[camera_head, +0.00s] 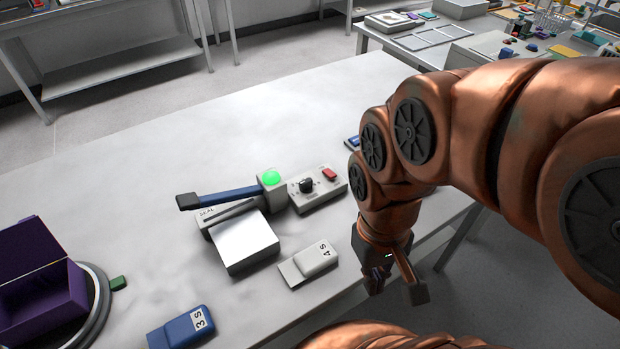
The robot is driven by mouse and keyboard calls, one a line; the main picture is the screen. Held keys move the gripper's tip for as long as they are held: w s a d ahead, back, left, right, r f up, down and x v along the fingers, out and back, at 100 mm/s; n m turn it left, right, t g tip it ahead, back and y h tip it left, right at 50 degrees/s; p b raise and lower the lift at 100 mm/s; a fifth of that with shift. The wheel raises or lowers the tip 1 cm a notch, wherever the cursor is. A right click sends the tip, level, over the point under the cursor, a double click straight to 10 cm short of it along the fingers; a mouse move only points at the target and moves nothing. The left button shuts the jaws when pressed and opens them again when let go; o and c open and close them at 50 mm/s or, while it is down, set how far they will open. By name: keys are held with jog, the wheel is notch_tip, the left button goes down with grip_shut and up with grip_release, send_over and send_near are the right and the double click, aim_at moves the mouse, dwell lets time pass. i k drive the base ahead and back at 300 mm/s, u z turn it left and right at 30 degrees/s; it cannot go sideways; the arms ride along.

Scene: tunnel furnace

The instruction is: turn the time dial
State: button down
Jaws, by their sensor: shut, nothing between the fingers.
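A grey control box (318,196) sits on the pale table, right of the sealer. A black time dial (306,185) stands on its top face, beside a red switch (329,174). The dial's marks are too small to read. My gripper (396,288) points down near the table's right edge, to the right of and nearer than the control box, apart from it. It is shut and empty. The sealer (245,240) is marked SEAL and has a white sheet or plate on top. Its blue lever (230,194) ends in a black handle at left, with a lit green lamp (271,177) at its hinge.
A grey block marked 4 S (315,258) lies between the sealer and my gripper. A blue block marked 3 S (190,325) lies at the front. A purple box (40,285) stands on a round base at left. The table's far left is clear. A blue item is partly hidden behind my arm.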

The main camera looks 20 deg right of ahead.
aim_at(305, 185)
jog(key=u, duration=2.3)
jog(key=k, duration=0.65)
jog(key=z, duration=1.05)
jog(key=i, duration=0.5)
